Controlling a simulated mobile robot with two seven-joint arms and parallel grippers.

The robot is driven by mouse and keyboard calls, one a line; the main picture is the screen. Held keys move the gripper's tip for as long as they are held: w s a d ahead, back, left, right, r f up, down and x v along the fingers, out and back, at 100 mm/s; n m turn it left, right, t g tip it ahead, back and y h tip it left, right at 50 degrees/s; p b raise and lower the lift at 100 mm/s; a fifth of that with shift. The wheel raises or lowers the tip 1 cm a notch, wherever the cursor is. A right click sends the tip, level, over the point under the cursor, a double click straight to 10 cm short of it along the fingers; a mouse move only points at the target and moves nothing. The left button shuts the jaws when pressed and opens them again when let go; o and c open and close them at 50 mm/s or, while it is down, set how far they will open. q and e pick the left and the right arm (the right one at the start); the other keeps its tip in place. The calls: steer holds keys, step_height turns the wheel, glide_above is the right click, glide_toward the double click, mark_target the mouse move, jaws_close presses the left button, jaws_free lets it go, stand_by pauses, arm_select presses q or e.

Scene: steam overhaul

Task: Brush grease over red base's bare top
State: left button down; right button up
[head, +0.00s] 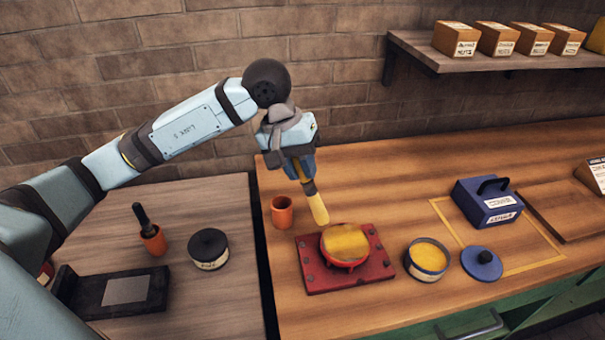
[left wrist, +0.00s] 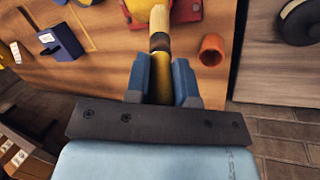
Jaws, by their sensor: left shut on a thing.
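My left gripper (head: 303,168) is shut on a brush (head: 317,206) with a yellow handle and pale bristles. The brush points down, its tip just above and left of the red base's round top. The brush also shows in the left wrist view (left wrist: 158,25), between the blue fingers (left wrist: 161,85). The red base (head: 315,277) is a square plate with a raised round part. Its top (head: 346,242) is largely coated in yellow grease, with some uneven darker patches. An open tin of yellow grease (head: 428,258) stands right of the base. My right gripper is not in view.
An orange cup (head: 282,212) stands behind the base at left. A blue lid (head: 482,262) with a knob lies right of the tin, and a blue handled box (head: 486,201) stands behind it. The left bench holds a black-lidded tin (head: 208,248) and an orange cup with a dark-handled tool (head: 151,238).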

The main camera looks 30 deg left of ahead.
arm_select(q)
steer(key=shift+r+p, duration=0.35)
steer(key=shift+r, duration=1.1)
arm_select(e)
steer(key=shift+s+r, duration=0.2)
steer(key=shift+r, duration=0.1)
